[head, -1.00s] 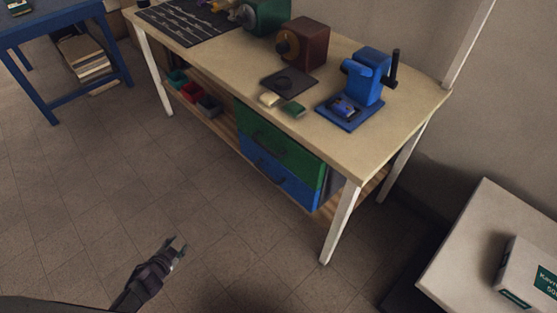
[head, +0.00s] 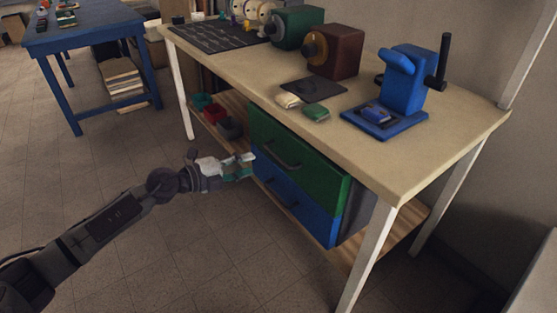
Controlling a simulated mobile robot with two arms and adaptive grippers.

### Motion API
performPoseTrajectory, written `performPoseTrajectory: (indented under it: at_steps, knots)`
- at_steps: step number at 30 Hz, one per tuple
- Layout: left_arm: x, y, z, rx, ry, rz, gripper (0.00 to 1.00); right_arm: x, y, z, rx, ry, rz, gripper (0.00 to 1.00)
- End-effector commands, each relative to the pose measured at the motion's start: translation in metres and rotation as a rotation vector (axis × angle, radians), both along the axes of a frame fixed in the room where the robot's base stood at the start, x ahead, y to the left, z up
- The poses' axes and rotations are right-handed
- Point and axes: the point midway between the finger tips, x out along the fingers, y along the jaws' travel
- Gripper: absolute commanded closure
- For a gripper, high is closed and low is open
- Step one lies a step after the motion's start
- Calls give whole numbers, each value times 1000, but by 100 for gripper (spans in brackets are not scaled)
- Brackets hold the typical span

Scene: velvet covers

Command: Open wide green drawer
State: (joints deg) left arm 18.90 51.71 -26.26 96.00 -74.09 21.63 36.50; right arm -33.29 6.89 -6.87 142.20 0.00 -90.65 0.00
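The wide green drawer (head: 310,158) sits under the tabletop, above a blue drawer (head: 290,202). It looks shut, its front in line with the blue one below. Its dark bar handle (head: 281,156) is in plain view on the front. My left gripper (head: 251,167) is at the left end of the drawers in the picture, to the left of the green drawer's handle and apart from it. Its two fingers are spread with nothing between them. My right gripper is not in view.
The workbench (head: 420,145) carries a blue vise (head: 405,85), a brown machine (head: 334,52) and a green machine (head: 297,28). Small bins (head: 214,115) stand on the lower shelf. A white bench leg (head: 367,260) stands right of the drawers. The floor in front is clear.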

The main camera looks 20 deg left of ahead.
Motion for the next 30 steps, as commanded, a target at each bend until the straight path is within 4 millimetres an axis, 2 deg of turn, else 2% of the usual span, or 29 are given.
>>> performPoseTrajectory:
  at_steps: [1,7,12,19,29,30]
  knots:
    - [10,-8,-1,-5,-4,0,61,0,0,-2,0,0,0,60]
    - [44,-35,-12,-4,-2,-1,61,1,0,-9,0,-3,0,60]
    - [67,-52,-19,-4,-1,2,61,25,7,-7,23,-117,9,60]
    - [80,-61,-22,-3,1,3,61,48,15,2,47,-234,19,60]
    - [81,-63,-22,-2,0,1,61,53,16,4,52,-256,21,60]
    - [81,-63,-22,-2,0,1,64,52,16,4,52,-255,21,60]
